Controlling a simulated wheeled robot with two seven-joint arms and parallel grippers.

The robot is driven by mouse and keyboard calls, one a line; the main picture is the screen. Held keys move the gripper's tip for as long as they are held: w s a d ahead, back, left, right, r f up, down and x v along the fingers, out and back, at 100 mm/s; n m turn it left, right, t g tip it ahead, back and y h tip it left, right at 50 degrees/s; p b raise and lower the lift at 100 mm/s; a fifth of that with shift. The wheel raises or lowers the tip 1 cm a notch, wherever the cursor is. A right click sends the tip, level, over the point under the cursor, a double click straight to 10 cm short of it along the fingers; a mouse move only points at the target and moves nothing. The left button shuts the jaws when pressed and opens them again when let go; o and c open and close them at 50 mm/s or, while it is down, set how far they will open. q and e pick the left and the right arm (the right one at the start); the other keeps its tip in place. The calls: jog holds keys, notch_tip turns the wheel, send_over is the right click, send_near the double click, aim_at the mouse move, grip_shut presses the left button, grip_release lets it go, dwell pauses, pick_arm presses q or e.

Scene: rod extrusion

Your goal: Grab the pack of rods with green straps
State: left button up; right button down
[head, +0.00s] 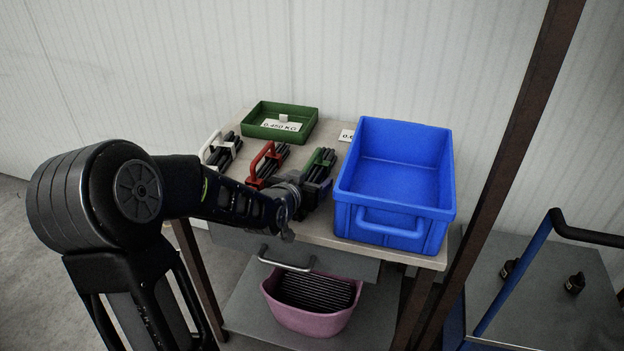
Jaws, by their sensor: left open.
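The pack of dark rods with green straps (321,160) lies on the table, to the right of the pack with red straps (268,160). A pack with white straps (220,151) lies farther left. My left arm comes in from the left, and my left gripper (318,192) is open at the near end of the green-strapped pack. The gripper and wrist hide that near end, so I cannot tell whether the fingers touch it. My right gripper is not in view.
A blue bin (395,215) stands close to the right of the green-strapped pack. A green tray (256,131) with a weight label sits behind. A pink tub (300,322) with dark rods is on the lower shelf. A brown post (510,150) rises at the right.

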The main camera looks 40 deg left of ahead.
pick_arm(q)
grip_shut()
dwell(0.8)
jog(key=shift+r, duration=0.1)
